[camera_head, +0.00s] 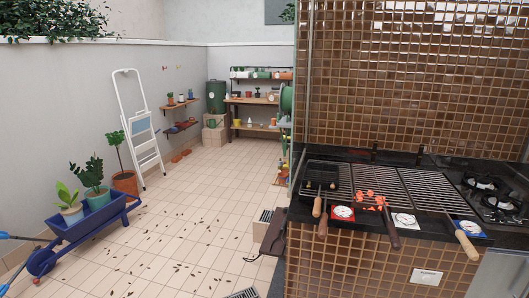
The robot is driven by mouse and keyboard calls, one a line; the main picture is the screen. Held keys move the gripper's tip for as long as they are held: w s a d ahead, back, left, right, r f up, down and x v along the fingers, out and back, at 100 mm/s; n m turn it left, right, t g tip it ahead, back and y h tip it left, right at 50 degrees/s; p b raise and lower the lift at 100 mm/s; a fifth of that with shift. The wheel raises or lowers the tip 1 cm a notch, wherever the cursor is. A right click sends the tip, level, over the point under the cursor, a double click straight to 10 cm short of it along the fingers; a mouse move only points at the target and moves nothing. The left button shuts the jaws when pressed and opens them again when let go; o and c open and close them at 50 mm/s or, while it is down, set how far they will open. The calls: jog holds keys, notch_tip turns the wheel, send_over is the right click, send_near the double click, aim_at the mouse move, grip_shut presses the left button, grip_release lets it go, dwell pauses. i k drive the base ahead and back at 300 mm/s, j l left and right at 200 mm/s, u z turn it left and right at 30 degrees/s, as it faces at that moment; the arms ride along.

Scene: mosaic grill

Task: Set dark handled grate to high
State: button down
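Several metal grates lie side by side on the dark grill counter. The middle grate (393,183) appears to have the dark brown handle (393,236) that sticks out over the counter's front edge. The right grate (432,186) has a light wooden handle (467,245). At the left grate (340,186), a reddish-brown handle (323,226) and a light wooden handle (317,206) hang out close together; I cannot tell for sure which part each belongs to. Orange-red pieces (369,198) show around the left and middle grates. The grates' height slots cannot be made out. My gripper is not in view.
Red (343,213), white (404,220) and blue (468,228) cards lie along the counter front. A gas hob (490,195) is at the right. A blue wheelbarrow (85,222) with plants stands left. The tiled floor (180,235) between is mostly clear, with scattered leaves.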

aim_at(395, 242)
jog(key=i+l+u, duration=0.25)
jog(key=i+u, duration=0.25)
jog(key=i+l+u, duration=0.45)
jog(key=i, duration=0.05)
